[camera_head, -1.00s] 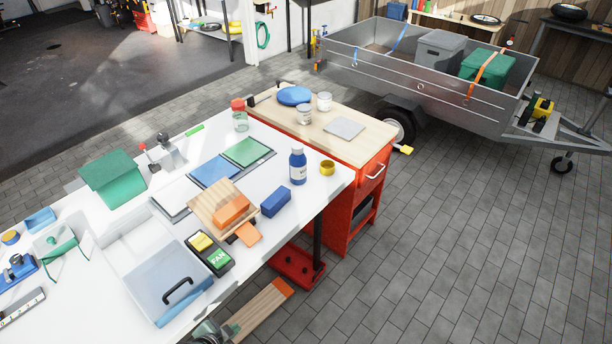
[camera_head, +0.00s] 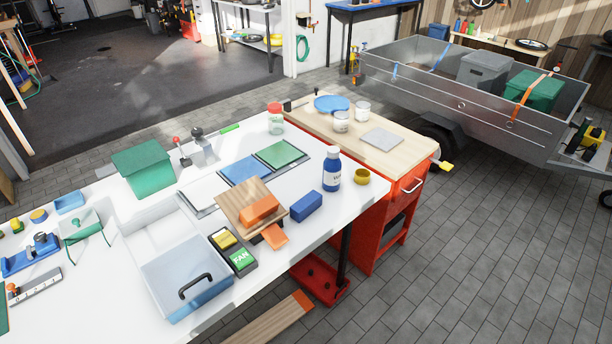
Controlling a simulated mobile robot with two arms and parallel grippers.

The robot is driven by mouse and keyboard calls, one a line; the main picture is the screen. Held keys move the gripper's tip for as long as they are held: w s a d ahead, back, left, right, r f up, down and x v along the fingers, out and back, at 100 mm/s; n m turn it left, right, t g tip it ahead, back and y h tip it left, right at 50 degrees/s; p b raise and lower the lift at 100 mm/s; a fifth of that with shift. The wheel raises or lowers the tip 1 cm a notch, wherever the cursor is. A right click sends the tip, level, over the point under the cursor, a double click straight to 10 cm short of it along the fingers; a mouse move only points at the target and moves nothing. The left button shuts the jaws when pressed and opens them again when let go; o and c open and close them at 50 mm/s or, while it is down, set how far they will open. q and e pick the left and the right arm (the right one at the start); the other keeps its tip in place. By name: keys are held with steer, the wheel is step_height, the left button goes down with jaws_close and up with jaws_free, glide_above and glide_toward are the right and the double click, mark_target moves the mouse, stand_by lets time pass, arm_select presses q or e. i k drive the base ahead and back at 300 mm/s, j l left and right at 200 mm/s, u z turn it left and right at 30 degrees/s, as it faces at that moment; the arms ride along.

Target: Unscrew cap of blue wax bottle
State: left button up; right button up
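The blue wax bottle (camera_head: 332,171) stands upright near the right end of the white workbench (camera_head: 352,206). It has a blue body, a pale label and a whitish cap (camera_head: 333,152) on top. A small yellow round container (camera_head: 362,177) stands just to its right. Neither of my grippers shows in the head view.
A red-lidded jar (camera_head: 275,120) stands behind. A red cabinet (camera_head: 385,222) adjoins the bench; a trailer (camera_head: 455,115) stands beyond.

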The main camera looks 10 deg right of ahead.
mark_target(332, 167)
steer(key=i+l+u, duration=0.1)
steer(key=l+u, duration=0.25)
steer(key=i+l+u, duration=0.1)
steer(key=u, duration=0.3)
steer(key=l+u, duration=0.35)
